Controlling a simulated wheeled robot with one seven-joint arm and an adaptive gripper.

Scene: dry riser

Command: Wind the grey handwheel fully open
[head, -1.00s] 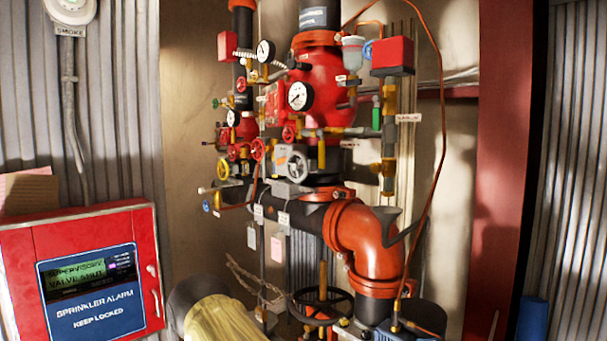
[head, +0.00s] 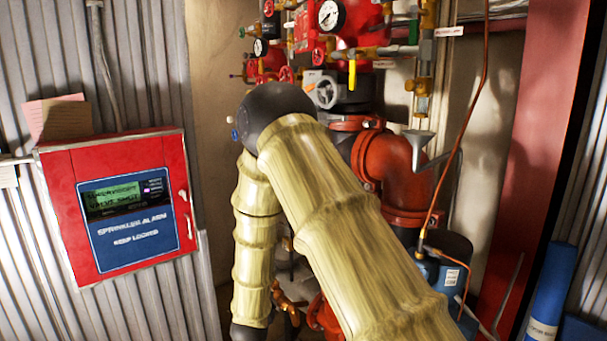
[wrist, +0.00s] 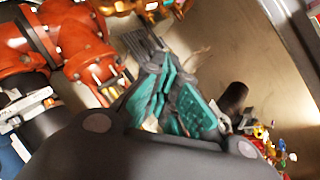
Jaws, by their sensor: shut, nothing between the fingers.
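The grey handwheel (head: 326,92) shows in the head view at upper centre, on a grey box on the red riser pipework, just above my arm's dark elbow. My gripper (wrist: 150,45) shows in the wrist view with teal and grey fingers closed together, holding nothing. Orange-red pipework lies to its left there. In the head view my gripper is out of sight; my yellow-sleeved arm bends up and then down, below the handwheel.
A red alarm panel (head: 120,205) on the left wall has a green display that seems to read "supervisory valve shut". Gauges (head: 331,15) and small red valves crowd around the handwheel. An orange elbow pipe (head: 395,170) and a copper tube (head: 470,120) stand to the right.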

